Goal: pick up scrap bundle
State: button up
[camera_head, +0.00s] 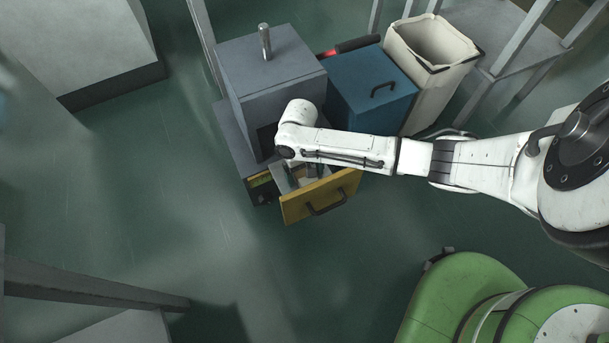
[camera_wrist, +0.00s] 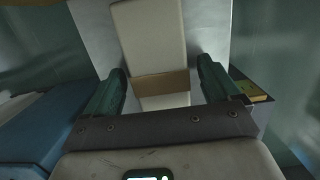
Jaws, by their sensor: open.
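The scrap bundle (camera_wrist: 150,35) is a pale cream block with a brown band around it. In the wrist view it lies between the two green fingers of my gripper (camera_wrist: 161,68), with gaps on both sides. The fingers are open, and I cannot tell how deep they reach. In the head view my gripper (camera_head: 314,170) points down into an open drawer with a yellow front (camera_head: 325,195). My arm hides most of the drawer's inside, so I cannot make out the bundle clearly there.
A grey machine housing (camera_head: 268,65) with a short metal post stands behind the drawer. To its right are a blue cabinet (camera_head: 370,90) with a dark handle and a cream bin (camera_head: 430,50). Steel-legged tables stand around. The green floor (camera_head: 180,190) at left is clear.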

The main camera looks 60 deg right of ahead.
jog(key=shift+c, duration=0.4)
jog(key=c, duration=1.3)
